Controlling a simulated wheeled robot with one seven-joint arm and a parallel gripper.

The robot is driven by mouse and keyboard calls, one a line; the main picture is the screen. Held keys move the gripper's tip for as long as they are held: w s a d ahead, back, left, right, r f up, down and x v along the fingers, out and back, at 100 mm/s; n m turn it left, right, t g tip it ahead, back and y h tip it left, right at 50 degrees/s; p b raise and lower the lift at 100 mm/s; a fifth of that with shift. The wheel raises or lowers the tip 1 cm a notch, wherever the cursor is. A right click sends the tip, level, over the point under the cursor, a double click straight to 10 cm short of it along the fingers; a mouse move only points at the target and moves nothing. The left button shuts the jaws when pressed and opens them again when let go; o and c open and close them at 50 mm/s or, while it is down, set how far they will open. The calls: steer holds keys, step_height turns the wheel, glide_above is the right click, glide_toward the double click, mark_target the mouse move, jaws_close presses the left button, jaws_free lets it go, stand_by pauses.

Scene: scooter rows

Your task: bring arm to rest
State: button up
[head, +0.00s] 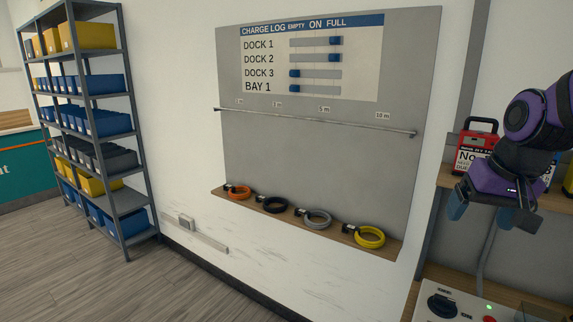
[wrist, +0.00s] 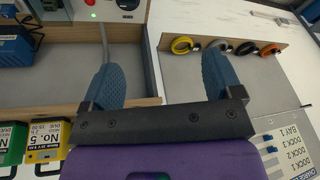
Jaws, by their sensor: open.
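My purple arm comes in from the right edge in the head view, with my gripper (head: 488,212) hanging at its end. Its two blue fingers are spread apart with nothing between them. In the wrist view the gripper (wrist: 165,82) also shows open and empty. It is in the air in front of the wooden shelving at the right, near a red battery case (head: 478,146) that the arm partly hides. From these views I cannot tell whether the gripper touches anything.
A grey charge-log board (head: 320,165) carries a rail and a wooden ledge (head: 290,220) with orange, black, grey and yellow rings. A control panel (head: 455,300) sits below my gripper. A bin rack (head: 140,215) stands left. The floor (head: 110,285) at front left is clear.

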steer(key=s+a+r+n+t, duration=0.1)
steer(key=s+r, duration=0.1)
steer(key=s, duration=0.4)
steer(key=s+a+r+n, duration=0.1)
steer(key=s+a+r, duration=0.1)
steer(key=s, duration=0.4)
steer(key=shift+s+r+t+h, duration=0.3)
steer(key=shift+s+r+t, duration=0.1)
steer(key=shift+r, duration=0.1)
